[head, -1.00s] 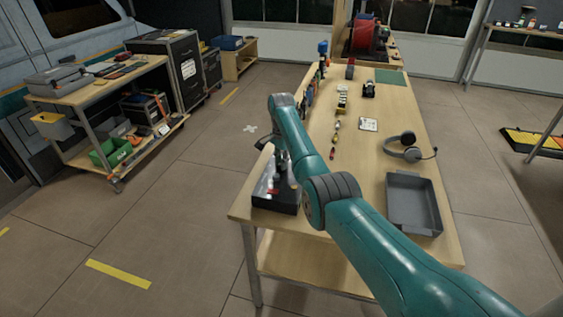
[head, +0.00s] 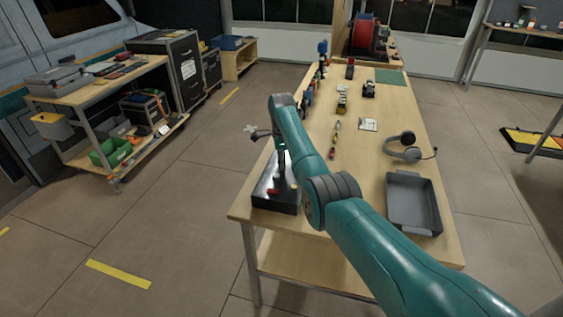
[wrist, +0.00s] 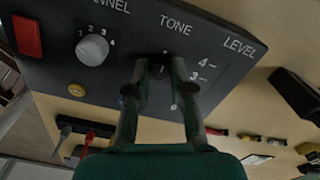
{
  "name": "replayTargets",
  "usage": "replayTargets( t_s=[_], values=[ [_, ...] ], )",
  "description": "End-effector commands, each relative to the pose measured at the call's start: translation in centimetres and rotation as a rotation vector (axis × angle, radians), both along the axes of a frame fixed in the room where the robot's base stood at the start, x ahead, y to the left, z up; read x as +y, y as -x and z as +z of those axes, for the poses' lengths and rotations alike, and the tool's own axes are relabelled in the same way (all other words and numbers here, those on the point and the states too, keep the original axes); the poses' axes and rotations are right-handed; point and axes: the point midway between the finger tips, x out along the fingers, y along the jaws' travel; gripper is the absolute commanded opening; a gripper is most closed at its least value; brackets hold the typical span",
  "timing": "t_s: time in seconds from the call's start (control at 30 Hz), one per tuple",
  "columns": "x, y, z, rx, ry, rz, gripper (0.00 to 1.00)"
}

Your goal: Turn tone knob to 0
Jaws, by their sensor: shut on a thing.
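The black control box (head: 266,203) sits at the near left corner of the long table. In the wrist view its panel (wrist: 215,62) carries the labels CHANNEL, TONE and LEVEL. The dark tone knob (wrist: 160,69) lies under the word TONE, between the fingertips of my gripper (wrist: 160,72). My gripper is shut on it. The fingers cover most of the knob and its scale, so I cannot read its setting. In the head view my gripper (head: 282,166) is over the box, partly hidden by my arm.
A grey channel knob (wrist: 93,48) and a red button (wrist: 27,37) are left of the fingers. The level scale (wrist: 200,77) is close on the right. A grey tray (head: 413,228) and headset (head: 404,148) lie farther right on the table.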

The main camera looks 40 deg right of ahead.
Motion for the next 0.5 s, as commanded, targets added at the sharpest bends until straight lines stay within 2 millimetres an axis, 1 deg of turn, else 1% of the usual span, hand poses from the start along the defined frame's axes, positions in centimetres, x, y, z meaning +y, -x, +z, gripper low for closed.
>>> replayTargets(
  t_s=[0.4, 0.43, 0.47, 0.5],
  values=[
    [0.04, -0.03, -0.02, 0.0, 0.0, -0.006, 0.0],
    [0.04, -0.03, -0.02, 0.0, 0.0, -0.006, 0.25],
    [0.04, -0.03, -0.02, 0.0, 0.0, -0.006, 0.32],
    [0.04, -0.03, -0.02, 0.0, 0.0, -0.006, 0.42]
  ],
)
